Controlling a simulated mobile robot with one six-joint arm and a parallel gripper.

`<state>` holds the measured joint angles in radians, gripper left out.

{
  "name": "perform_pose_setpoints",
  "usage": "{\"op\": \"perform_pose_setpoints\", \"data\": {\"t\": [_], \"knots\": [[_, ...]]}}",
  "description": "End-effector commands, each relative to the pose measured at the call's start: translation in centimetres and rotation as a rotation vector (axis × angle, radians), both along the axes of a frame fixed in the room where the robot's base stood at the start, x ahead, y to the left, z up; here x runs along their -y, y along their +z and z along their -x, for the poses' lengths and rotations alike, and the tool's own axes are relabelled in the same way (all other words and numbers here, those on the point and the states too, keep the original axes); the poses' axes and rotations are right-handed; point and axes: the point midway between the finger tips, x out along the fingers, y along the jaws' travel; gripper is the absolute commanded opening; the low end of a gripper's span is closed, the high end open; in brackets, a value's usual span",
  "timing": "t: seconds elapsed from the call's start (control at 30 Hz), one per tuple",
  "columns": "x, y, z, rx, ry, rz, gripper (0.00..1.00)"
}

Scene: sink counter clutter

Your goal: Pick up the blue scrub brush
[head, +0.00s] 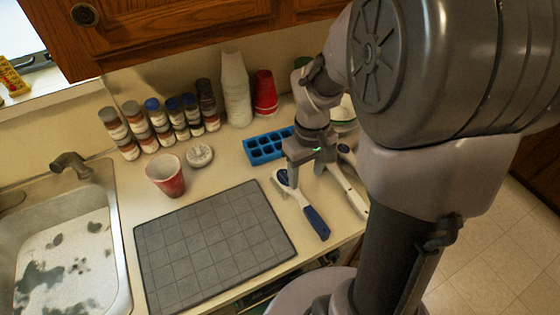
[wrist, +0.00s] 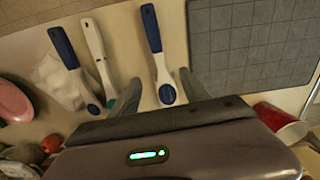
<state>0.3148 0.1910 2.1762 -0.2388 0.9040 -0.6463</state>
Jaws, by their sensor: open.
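A blue-handled brush (head: 314,218) with a white neck and head lies on the counter just right of the grey mat. It also shows in the wrist view (wrist: 153,32), with its head end between my fingers. My gripper (head: 306,172) is open and empty, above the head end of this brush; its two fingers show either side of the brush in the wrist view (wrist: 161,80). I cannot tell the exact height gap. A second blue-handled brush (wrist: 64,47) and a white-handled brush (wrist: 94,40) lie to the left in the wrist view.
The grey mat (head: 215,245) lies between the brushes and the sink (head: 65,255). A blue ice tray (head: 263,149) sits behind my gripper. A red cup (head: 167,180), a white round item (head: 199,156), spice jars (head: 160,128) and stacked white cups (head: 235,92) stand farther back.

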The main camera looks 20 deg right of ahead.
Motion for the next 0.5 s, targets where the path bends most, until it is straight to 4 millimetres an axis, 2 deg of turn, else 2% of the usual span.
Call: {"op": "perform_pose_setpoints", "data": {"t": [0.03,0.2,0.43,0.5], "knots": [[0.0,-2.3,0.1,-0.004,0.001,-0.002,0.54],[0.0,-6.5,0.0,-0.002,0.0,-0.001,0.54],[-0.1,-8.6,-0.2,0.0,0.0,0.0,0.54],[-0.1,-9.9,-0.5,-0.001,0.0,-0.001,0.54]]}}
